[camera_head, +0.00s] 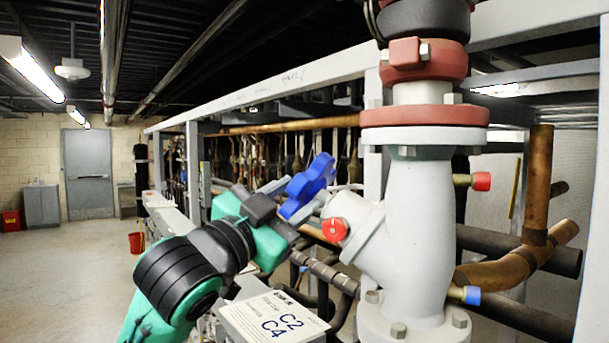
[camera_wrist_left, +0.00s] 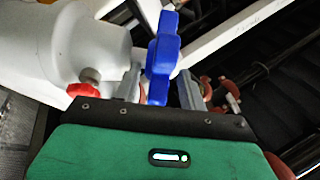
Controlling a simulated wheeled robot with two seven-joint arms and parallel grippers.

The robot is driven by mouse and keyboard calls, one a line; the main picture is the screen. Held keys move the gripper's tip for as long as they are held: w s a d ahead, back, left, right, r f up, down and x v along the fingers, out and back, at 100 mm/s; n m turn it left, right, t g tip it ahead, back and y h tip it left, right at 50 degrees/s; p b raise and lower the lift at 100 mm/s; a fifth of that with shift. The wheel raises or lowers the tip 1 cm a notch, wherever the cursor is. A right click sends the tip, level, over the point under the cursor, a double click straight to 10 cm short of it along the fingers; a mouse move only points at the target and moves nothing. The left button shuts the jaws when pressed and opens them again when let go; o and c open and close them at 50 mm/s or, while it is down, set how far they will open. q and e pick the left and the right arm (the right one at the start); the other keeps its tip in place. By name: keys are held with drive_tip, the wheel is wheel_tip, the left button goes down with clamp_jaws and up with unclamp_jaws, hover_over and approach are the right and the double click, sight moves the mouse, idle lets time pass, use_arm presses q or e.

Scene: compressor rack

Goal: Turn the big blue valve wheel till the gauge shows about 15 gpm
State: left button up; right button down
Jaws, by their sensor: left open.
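The big blue valve wheel (camera_head: 311,178) sits on the slanted neck of the white valve body (camera_head: 418,212) in the head view. My left gripper (camera_head: 290,198) is at the wheel, its arm coming in from the lower left. In the left wrist view, the blue wheel (camera_wrist_left: 163,58) stands edge-on between the two grey fingers of my left gripper (camera_wrist_left: 160,88). The fingers are open, one on each side of the wheel. Whether either finger touches it I cannot tell. No readable gauge shows in either view. My right gripper is not in view.
A red knob (camera_head: 334,229) is on the valve neck, close to the wheel. A labelled grey box (camera_head: 272,318) lies below the gripper. Copper pipes (camera_head: 505,268) and the grey rack frame (camera_head: 290,85) surround the valve. Open floor (camera_head: 70,270) lies to the left.

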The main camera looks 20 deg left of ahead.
sight(307, 199)
use_arm(q)
drive_tip(key=shift+p+x, duration=0.35)
drive_tip(key=shift+x, duration=0.75)
drive_tip(key=shift+w+d+r, duration=0.1)
drive_tip(key=shift+w, duration=0.3)
drive_tip(key=shift+c, duration=0.2)
clamp_jaws()
drive_tip(key=shift+r+y+p, duration=0.2)
drive_tip(key=shift+y+p, duration=0.1)
drive_tip(key=shift+p, duration=0.25)
drive_tip(key=n+g+y+p, duration=0.1)
drive_tip(key=y+p, duration=0.1)
drive_tip(key=p, duration=0.1)
drive_tip(key=n+g+y+p, duration=0.1)
drive_tip(key=y+p, duration=0.1)
drive_tip(key=p, duration=0.1)
drive_tip(key=shift+s+d+r+n, duration=0.1)
drive_tip(key=shift+d+r+n, duration=0.1)
drive_tip(key=shift+r+n, duration=0.15)
drive_tip(key=shift+n+g+y+p, duration=0.25)
drive_tip(key=shift+g+y+p, duration=0.15)
drive_tip(key=shift+y+p, duration=0.25)
drive_tip(key=shift+f+y, duration=0.1)
drive_tip(key=shift+y, duration=0.15)
drive_tip(key=shift+n+g, duration=0.3)
